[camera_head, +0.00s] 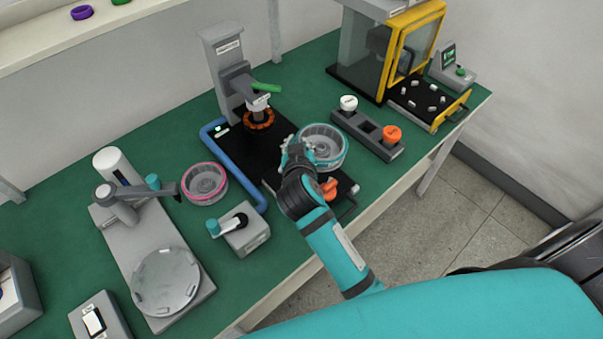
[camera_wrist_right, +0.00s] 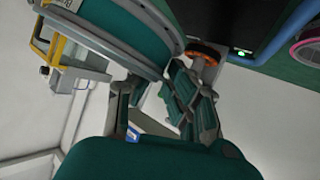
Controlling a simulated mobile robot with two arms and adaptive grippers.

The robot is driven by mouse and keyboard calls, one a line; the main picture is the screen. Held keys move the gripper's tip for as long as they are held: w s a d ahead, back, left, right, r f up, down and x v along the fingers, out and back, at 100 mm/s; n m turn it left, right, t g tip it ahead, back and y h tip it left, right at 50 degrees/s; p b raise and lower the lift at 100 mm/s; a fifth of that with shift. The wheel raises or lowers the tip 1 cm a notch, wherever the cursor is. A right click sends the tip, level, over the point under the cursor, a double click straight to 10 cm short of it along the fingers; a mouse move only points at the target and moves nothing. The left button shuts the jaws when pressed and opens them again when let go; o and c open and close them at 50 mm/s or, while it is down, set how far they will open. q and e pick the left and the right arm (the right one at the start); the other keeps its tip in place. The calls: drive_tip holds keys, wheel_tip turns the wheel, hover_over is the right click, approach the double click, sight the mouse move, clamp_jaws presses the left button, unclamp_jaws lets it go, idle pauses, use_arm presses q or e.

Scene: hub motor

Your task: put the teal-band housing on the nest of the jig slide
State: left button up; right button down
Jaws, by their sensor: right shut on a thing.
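The teal-band housing (camera_head: 330,142) is a round grey open part with a teal rim. My right gripper (camera_head: 299,150) is shut on its left side wall in the head view. In the right wrist view the housing (camera_wrist_right: 112,35) fills the upper left, its wall at my right fingers (camera_wrist_right: 165,82). The housing is over the right edge of the black jig slide (camera_head: 262,163); I cannot tell its height above it. The nest cannot be made out; my arm and the housing cover part of the slide.
The press (camera_head: 229,75) stands behind, with an orange-brown ring (camera_head: 258,119) under its head. A blue rail (camera_head: 228,168) borders the slide's left. A pink-band housing (camera_head: 205,183) lies left. A grey holder (camera_head: 367,134) with white and orange caps stands close right of the housing.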

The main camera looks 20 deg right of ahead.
drive_tip(key=a+f, duration=0.1)
drive_tip(key=f, duration=0.1)
drive_tip(key=w+a+f+p, duration=0.1)
drive_tip(key=f, duration=0.1)
drive_tip(key=w+a+f, duration=0.1)
drive_tip(key=f, duration=0.2)
drive_tip(key=shift+w+a, duration=0.1)
drive_tip(key=shift+w, duration=0.15)
drive_tip(key=shift+f+p, duration=0.3)
drive_tip(key=shift+f, duration=0.4)
wheel_tip(320, 180, down, 3)
drive_tip(key=shift+f, duration=0.15)
use_arm(q)
drive_tip(key=shift+w+d+r, duration=0.1)
drive_tip(key=shift+w+r, duration=0.25)
drive_tip(key=shift+r, duration=0.3)
drive_tip(key=shift+w+d+r, duration=0.1)
drive_tip(key=shift+w+r, duration=0.2)
drive_tip(key=shift+r, duration=0.3)
use_arm(e)
drive_tip(key=shift+f, duration=0.25)
drive_tip(key=c, duration=1.7)
unclamp_jaws()
drive_tip(key=shift+f, duration=0.1)
use_arm(q)
drive_tip(key=shift+d, duration=0.15)
use_arm(e)
drive_tip(key=o, duration=0.3)
drive_tip(key=shift+o, duration=0.2)
drive_tip(key=shift+s, duration=0.15)
